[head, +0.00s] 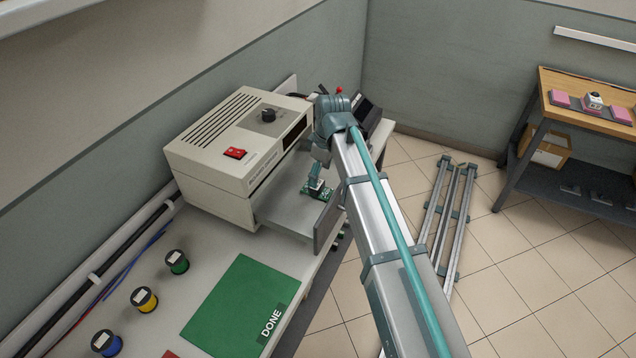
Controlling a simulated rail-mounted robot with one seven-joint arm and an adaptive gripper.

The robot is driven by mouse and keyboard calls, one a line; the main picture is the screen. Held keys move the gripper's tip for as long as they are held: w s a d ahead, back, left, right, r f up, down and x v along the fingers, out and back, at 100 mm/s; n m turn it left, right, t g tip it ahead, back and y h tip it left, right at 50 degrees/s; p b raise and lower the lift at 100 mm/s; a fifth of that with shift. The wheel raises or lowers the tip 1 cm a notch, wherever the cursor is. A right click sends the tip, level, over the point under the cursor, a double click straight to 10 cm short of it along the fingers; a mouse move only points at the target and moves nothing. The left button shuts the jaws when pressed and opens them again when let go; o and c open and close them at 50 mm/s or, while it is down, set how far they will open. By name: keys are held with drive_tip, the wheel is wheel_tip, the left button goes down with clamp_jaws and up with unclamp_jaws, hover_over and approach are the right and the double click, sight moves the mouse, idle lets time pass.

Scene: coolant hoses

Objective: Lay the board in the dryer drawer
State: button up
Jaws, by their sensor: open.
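The dryer (238,150) is a beige box with a vented top, a black knob and a red switch, on the bench at the left. Its drawer (285,212) is pulled out toward the right, with a grey front panel. The small green board (321,192) lies at the right part of the drawer. My gripper (318,186) is just above the board, pointing down; its fingers are small here and partly hide the board. It is open. I cannot tell whether the fingertips touch the board. My arm hides part of the drawer's far right side.
A green mat (240,308) marked DONE lies on the bench in front of the dryer. Green, yellow and blue spools (144,299) stand at its left. A wooden table (585,95) with pink blocks is at the far right. Metal rails (446,215) lie on the tiled floor.

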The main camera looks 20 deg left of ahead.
wheel_tip(320, 180, up, 7)
drive_tip(key=d+b, duration=0.1)
drive_tip(key=shift+f, duration=0.15)
drive_tip(key=shift+s, duration=0.1)
idle(0.3)
